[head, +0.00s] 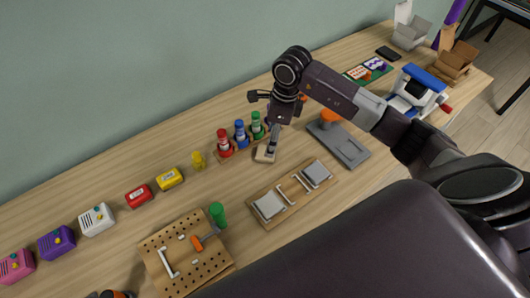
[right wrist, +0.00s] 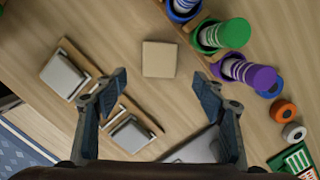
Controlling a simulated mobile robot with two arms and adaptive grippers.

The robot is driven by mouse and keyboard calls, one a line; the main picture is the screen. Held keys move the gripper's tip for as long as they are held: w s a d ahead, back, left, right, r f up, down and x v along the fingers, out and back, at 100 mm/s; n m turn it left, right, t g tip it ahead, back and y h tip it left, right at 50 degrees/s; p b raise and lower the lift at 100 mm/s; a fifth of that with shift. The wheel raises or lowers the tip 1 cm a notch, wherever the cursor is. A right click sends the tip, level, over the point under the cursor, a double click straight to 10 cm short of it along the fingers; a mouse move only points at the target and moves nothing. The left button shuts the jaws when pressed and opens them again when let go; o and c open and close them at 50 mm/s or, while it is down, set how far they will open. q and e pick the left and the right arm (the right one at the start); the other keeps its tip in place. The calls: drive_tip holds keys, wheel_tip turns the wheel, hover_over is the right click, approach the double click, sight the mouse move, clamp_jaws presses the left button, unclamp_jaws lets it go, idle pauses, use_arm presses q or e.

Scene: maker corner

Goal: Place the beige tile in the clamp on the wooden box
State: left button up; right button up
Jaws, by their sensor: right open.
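The beige tile (head: 264,155) lies flat on the wooden table in the head view, under my right gripper (head: 270,138), which partly covers it. In the right wrist view the tile (right wrist: 159,59) lies whole and clear, just beyond the open fingertips of my right gripper (right wrist: 160,88), centred between them. The gripper is empty. A wooden base (head: 257,218) with two grey blocks and pale bars lies in front of the tile; it also shows at the left in the right wrist view (right wrist: 84,62). I cannot tell whether it is the clamp. My left gripper is not seen.
A rack with red (head: 225,145), blue (head: 240,134) and green (head: 256,126) bottles stands close behind the tile. A grey plate with an orange knob (head: 330,117) lies to its right. A blue-and-white device (head: 420,88) stands farther right. A pegboard (head: 160,240) lies front left.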

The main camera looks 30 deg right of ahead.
drive_tip(key=f, duration=0.1)
drive_tip(key=a+f+p, duration=0.1)
drive_tip(key=f, duration=0.1)
drive_tip(key=f+p, duration=0.1)
drive_tip(key=f, duration=0.1)
drive_tip(key=shift+w+a+f, duration=0.2)
drive_tip(key=shift+w+f, duration=0.05)
drive_tip(key=shift+w, duration=0.15)
drive_tip(key=shift+f, duration=0.45)
drive_tip(key=c, duration=1.3)
drive_tip(key=shift+w+r, duration=0.1)
drive_tip(key=shift+c, duration=0.2)
